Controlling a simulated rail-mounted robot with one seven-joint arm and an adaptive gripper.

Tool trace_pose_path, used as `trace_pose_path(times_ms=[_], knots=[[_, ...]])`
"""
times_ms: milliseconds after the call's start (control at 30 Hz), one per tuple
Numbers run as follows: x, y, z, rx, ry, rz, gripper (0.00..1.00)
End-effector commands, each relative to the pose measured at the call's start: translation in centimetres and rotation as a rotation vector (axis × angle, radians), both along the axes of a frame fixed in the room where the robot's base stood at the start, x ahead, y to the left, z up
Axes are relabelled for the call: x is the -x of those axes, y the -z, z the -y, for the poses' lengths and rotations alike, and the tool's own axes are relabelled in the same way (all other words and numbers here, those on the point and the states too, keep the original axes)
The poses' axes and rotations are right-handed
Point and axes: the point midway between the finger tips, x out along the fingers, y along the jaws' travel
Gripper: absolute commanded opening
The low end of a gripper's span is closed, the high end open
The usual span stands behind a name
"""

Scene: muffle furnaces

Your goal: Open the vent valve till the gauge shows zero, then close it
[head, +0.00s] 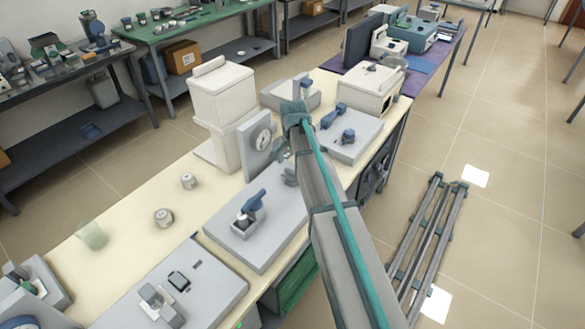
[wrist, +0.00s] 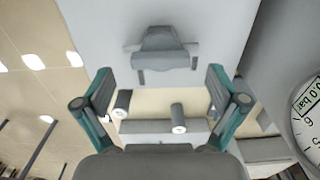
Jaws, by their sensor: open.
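The round white gauge (head: 262,138) stands on a grey upright panel beside the white tower. Part of its dial (wrist: 312,120) shows at the right edge of the wrist view, with "bar" and a 6 visible; the needle is out of sight. My gripper (wrist: 160,92) is open and empty, with one teal finger on each side. A grey fitting with a wide top (wrist: 160,47) lies ahead, between and beyond the fingers and apart from them. I cannot tell whether it is the vent valve. In the head view my arm mostly hides the gripper.
A blue-handled device (head: 250,207) sits on a grey plate in front of the gauge. Blue knobs (head: 348,135) stand on another plate beyond my arm. Two small metal pieces (head: 164,217) and a pale green beaker (head: 91,234) stand on the bench. Bare bench surface lies around them.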

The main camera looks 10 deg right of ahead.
Motion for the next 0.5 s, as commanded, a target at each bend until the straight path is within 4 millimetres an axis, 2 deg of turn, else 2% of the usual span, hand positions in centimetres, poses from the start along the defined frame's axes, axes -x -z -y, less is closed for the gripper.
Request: trace_pose_path(times_ms=[200,500], knots=[[0.0,1.8,0.0,0.0,0.0,0.0,0.96],[0.0,2.3,0.0,0.0,0.0,0.001,0.96]])
